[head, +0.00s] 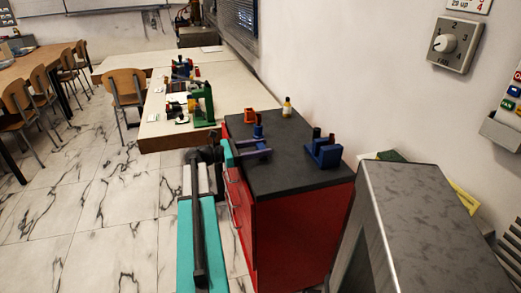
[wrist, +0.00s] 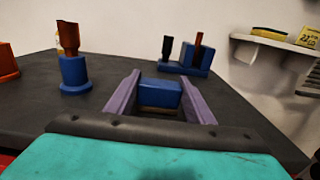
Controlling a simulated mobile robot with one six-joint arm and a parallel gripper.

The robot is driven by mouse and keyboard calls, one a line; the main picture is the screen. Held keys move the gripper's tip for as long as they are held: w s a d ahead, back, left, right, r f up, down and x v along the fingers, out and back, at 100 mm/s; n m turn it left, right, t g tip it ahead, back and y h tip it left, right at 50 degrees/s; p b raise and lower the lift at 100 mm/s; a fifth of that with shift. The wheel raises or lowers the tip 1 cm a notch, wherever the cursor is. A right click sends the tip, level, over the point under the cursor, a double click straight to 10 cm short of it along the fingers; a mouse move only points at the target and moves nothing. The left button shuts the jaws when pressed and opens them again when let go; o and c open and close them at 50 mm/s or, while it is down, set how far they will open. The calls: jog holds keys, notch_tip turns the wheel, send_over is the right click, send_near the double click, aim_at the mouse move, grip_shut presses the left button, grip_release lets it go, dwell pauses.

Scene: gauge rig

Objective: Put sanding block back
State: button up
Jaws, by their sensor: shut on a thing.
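My gripper (wrist: 161,88) has two purple fingers, shut on a small blue block with a brownish underside, which I take to be the sanding block (wrist: 160,93). In the head view my gripper (head: 256,151) is over the near left part of the black cabinet top (head: 285,181). I cannot tell how far the block is above the top. A blue holder (wrist: 200,69) with a dark and a brown upright piece stands beyond the block, slightly right, apart from it; it also shows in the head view (head: 323,152).
A round blue stand (wrist: 75,76) with a brown upright piece is left of my fingers. An orange object (head: 249,115) and a small bottle (head: 287,107) stand farther back. A wall shelf (wrist: 268,43) is at right. The cabinet top between gripper and blue holder looks clear.

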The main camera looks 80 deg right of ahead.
jog(key=o, duration=1.1)
jog(key=shift+f, duration=0.15)
jog(key=shift+w, duration=0.1)
jog(key=b+v, duration=0.1)
jog(key=v, duration=1.1)
jog(key=shift+r, duration=0.25)
